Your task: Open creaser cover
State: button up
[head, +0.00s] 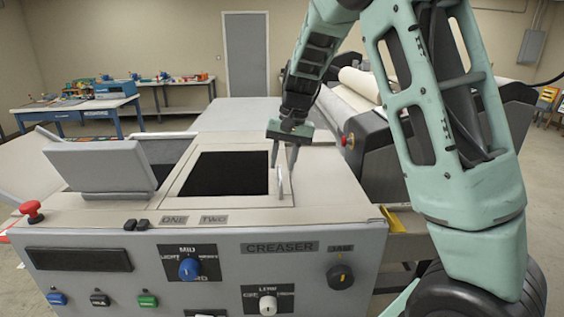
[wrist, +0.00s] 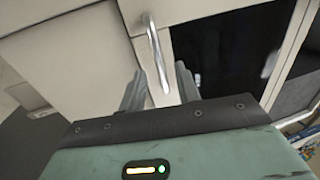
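The creaser (head: 205,245) is a grey machine with a control panel on its front. Its cover (head: 216,174) is a pale frame around a dark window, lying flat in the top. My gripper (head: 283,166) points down at that handle. In the wrist view the handle (wrist: 157,55) runs between the two fingers (wrist: 160,88), which are apart with a gap on each side of it. The handle's lower end is near the fingertips, and I cannot tell whether either finger touches it.
A tilted grey screen (head: 100,168) stands at the left of the creaser top, near a red button (head: 32,209). A roller machine (head: 365,110) stands behind at the right. Workbenches (head: 80,110) are far back. Space above the cover is clear except for my arm.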

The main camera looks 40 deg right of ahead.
jog(key=shift+w+a+f, duration=0.1)
jog(key=shift+a+f, duration=0.05)
jog(key=shift+f, duration=0.75)
grip_shut()
jog(key=s+d+b, duration=0.1)
jog(key=s+d, duration=0.3)
jog(key=d, duration=0.2)
jog(key=s+d+b, duration=0.2)
jog(key=s+d, duration=0.2)
jog(key=d, duration=0.2)
jog(key=s+d+b, duration=0.1)
jog(key=s+d, duration=0.3)
jog(key=d, duration=0.1)
jog(key=shift+d+b, duration=0.3)
jog(key=shift+d, duration=0.1)
jog(key=shift+r, duration=0.1)
grip_release()
